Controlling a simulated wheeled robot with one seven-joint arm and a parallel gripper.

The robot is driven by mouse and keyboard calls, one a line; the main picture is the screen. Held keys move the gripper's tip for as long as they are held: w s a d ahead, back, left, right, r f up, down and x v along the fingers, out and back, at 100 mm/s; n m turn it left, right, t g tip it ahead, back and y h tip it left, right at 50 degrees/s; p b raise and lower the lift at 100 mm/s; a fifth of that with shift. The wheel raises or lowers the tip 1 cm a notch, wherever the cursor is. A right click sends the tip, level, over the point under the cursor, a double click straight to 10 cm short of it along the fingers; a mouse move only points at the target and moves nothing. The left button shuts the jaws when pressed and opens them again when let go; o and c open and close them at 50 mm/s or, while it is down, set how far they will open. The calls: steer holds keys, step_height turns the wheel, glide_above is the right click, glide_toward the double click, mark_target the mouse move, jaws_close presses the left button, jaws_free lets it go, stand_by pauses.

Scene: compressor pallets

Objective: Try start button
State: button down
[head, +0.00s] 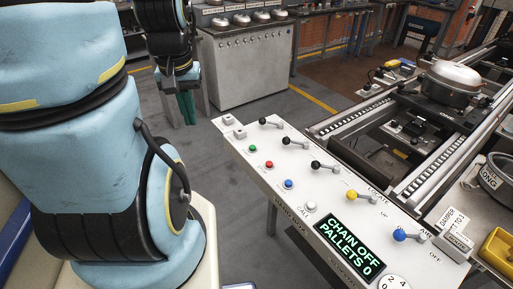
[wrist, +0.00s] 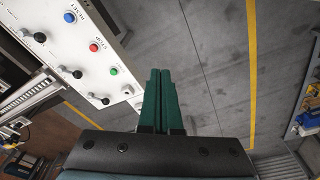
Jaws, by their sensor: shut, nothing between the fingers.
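The control panel (head: 335,197) has a row of push buttons along its near-left edge. A green button (head: 252,149), likely the start button, sits beside a red button (head: 269,163) and a blue button (head: 288,183). The green button also shows in the wrist view (wrist: 113,71), left of my fingers, with the red one (wrist: 94,47) above it. My gripper (head: 188,122) has dark green fingers, shut together and empty. It hangs over the floor left of the panel's far end, apart from every button. Its fingertips also show in the wrist view (wrist: 160,70).
A lit display (head: 352,240) reads "CHAIN OFF PALLETS 0". Several ball-topped levers, such as the yellow one (head: 352,195), stand on the panel. A conveyor (head: 395,178) carrying a metal compressor housing (head: 452,82) lies beyond. The grey floor (head: 190,165) left of the panel is clear.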

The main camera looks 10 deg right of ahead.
steer(key=w+d+f+m+y+b, duration=0.4)
steer(key=w+d+f+m+b, duration=0.15)
steer(key=f+m, duration=0.3)
steer(key=m+t+y+b, duration=0.2)
steer(key=m+t, duration=0.4)
steer(key=m, duration=0.4)
glide_above(253, 147)
steer(key=shift+s+d+f, duration=0.1)
steer(key=shift+d+f, duration=0.15)
steer(key=shift+f, duration=0.4)
steer(key=shift+s+d+f, duration=0.1)
steer(key=shift+d+f, duration=0.1)
steer(key=shift+f, duration=0.4)
steer(key=shift+f+b, duration=0.15)
steer(key=shift+b, duration=0.15)
step_height(253, 147, down, 9)
steer(key=b, duration=0.7)
steer(key=shift+r, duration=0.2)
steer(key=shift+f, duration=0.1)
steer(key=shift+f+b, duration=0.3)
steer(key=shift+b, duration=0.15)
